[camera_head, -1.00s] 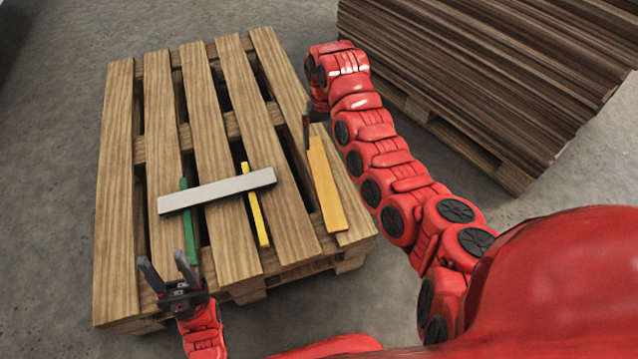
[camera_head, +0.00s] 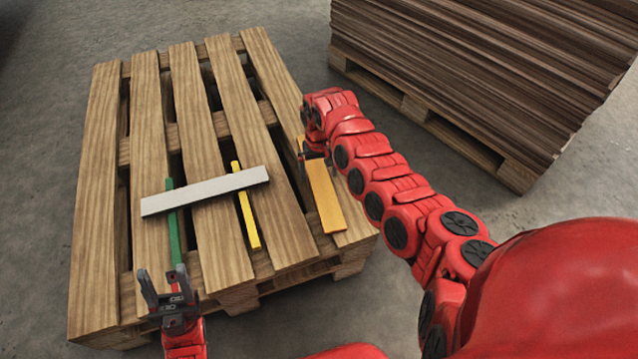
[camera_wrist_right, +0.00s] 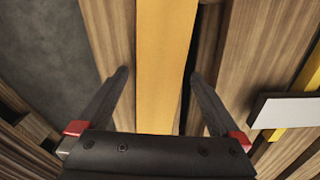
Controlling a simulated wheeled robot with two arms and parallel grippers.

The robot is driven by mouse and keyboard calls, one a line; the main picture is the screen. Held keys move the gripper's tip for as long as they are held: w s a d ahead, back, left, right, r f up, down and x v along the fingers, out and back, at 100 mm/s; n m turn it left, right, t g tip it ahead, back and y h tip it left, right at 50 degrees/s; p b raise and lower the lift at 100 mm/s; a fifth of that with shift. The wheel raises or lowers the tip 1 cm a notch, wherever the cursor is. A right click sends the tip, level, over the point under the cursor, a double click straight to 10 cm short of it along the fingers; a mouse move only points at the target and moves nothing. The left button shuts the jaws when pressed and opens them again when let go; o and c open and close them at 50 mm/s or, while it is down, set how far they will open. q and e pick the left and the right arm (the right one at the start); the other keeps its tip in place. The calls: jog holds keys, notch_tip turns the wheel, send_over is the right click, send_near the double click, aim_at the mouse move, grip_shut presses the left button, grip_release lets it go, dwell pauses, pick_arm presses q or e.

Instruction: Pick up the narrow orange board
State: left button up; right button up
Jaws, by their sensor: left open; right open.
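The narrow orange board (camera_head: 325,196) lies lengthwise on the right part of the wooden pallet. Its far end is partly hidden by my right gripper (camera_head: 306,156). In the right wrist view the orange board (camera_wrist_right: 165,60) runs between the two fingers of my right gripper (camera_wrist_right: 160,82). The fingers are open, one on each side of the board, with a gap to it. My left gripper (camera_head: 163,289) is open and empty at the near left edge of the pallet, away from the orange board.
The pallet (camera_head: 97,190) has gaps between its slats. A grey-white board (camera_head: 205,191) lies across a green strip (camera_head: 174,235) and a yellow strip (camera_head: 246,215), left of the orange board. A stack of brown sheets (camera_head: 480,70) stands on another pallet at the back right.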

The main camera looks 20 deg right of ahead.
jog(key=shift+f, duration=0.4)
jog(key=shift+r, duration=0.15)
jog(key=c, duration=1.5)
